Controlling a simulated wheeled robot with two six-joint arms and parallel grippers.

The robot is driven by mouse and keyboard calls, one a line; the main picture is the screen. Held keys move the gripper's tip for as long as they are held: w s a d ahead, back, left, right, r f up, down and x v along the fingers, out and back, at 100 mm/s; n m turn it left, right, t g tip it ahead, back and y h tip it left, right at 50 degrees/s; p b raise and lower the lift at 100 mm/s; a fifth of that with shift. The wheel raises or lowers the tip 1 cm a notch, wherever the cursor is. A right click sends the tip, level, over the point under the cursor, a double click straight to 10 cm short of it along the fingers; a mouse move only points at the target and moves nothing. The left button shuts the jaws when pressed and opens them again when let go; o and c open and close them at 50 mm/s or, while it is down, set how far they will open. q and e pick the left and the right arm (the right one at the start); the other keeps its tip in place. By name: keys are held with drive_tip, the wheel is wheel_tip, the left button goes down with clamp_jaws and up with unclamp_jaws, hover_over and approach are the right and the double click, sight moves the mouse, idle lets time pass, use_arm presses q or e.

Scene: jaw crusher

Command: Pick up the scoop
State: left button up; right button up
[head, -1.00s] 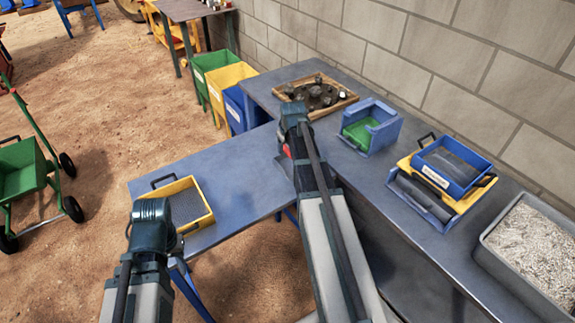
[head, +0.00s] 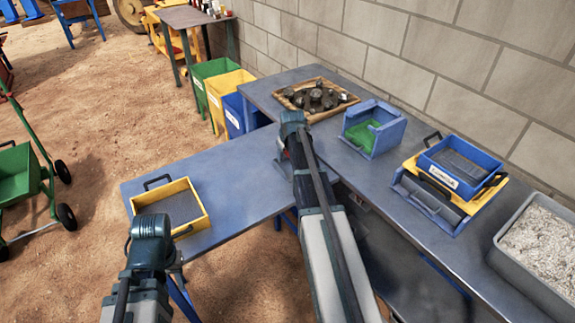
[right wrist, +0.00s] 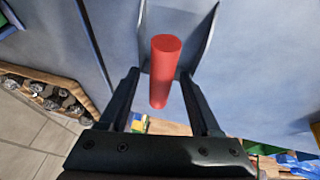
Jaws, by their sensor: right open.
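The scoop has a red cylindrical handle (right wrist: 164,75) and a grey pan (right wrist: 190,20), seen close up in the right wrist view. My right gripper (right wrist: 159,78) is open, with one finger on each side of the handle and gaps showing beside it. In the head view my right wrist (head: 292,130) is over the table junction and hides most of the scoop; a grey edge shows just left of it. My left wrist (head: 151,228) is in front of the yellow tray on the near table; its jaws are hidden.
A yellow tray (head: 198,207) with a grey mesh sits on the near table. Along the wall stand a wooden tray of dark stones (head: 352,97), a blue bin (head: 401,127), stacked blue and yellow trays (head: 492,170) and a grey tub of gravel (head: 497,257). The near table's middle is clear.

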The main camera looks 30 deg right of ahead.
drive_tip(key=shift+r, duration=0.1)
clamp_jaws()
idle(0.5)
drive_tip(key=shift+r+p, duration=0.45)
drive_tip(key=shift+p, duration=0.1)
wheel_tip(320, 180, up, 3)
drive_tip(key=p, duration=0.2)
drive_tip(key=shift+f+p, duration=0.15)
drive_tip(key=shift+p, duration=0.15)
drive_tip(key=s+r+p, duration=0.1)
drive_tip(key=s, duration=1.5)
drive_tip(key=shift+a+r, duration=0.2)
drive_tip(key=shift+a, duration=0.15)
